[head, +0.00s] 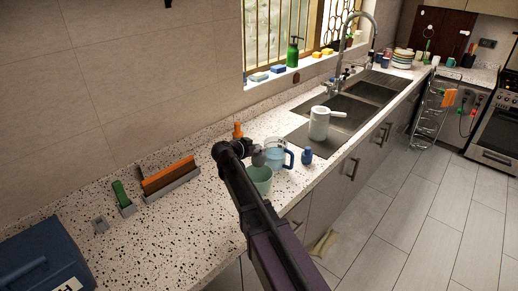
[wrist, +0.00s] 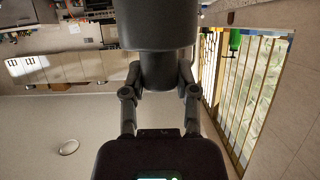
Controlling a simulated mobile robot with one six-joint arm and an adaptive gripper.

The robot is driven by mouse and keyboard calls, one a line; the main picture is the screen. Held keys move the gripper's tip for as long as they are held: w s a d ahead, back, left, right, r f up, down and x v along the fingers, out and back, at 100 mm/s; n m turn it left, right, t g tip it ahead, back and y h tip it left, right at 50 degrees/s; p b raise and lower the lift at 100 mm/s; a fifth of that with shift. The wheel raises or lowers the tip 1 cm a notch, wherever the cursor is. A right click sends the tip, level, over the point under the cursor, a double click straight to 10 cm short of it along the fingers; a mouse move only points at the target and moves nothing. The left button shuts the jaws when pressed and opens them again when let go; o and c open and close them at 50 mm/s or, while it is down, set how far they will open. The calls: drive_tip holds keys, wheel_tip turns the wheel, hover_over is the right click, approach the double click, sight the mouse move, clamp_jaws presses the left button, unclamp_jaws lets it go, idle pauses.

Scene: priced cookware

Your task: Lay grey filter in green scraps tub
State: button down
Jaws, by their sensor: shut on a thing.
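My gripper (head: 256,154) is at the end of my dark arm, over the counter at mid-picture in the head view. It is shut on a small grey thing, which looks like the grey filter (head: 259,159); it is small and partly hidden by the gripper. A pale green tub (head: 262,181), which looks like the green scraps tub, stands upright on the counter just below the gripper. My arm hides part of the tub's left side. In the wrist view my dark gripper parts fill the middle, and I cannot make out the filter or the tub there.
A clear blue jug (head: 275,154), a blue bottle (head: 307,156) and an orange bottle (head: 238,130) stand close around the tub. An orange-and-grey rack (head: 170,180) and blue box (head: 45,262) stand left. Speckled counter (head: 185,235) is clear in front.

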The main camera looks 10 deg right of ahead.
drive_tip(key=shift+f+b, duration=5.95)
drive_tip(key=shift+f, duration=0.15)
drive_tip(key=shift+c, duration=1.5)
unclamp_jaws()
drive_tip(key=o, duration=0.3)
drive_tip(key=shift+r, duration=0.25)
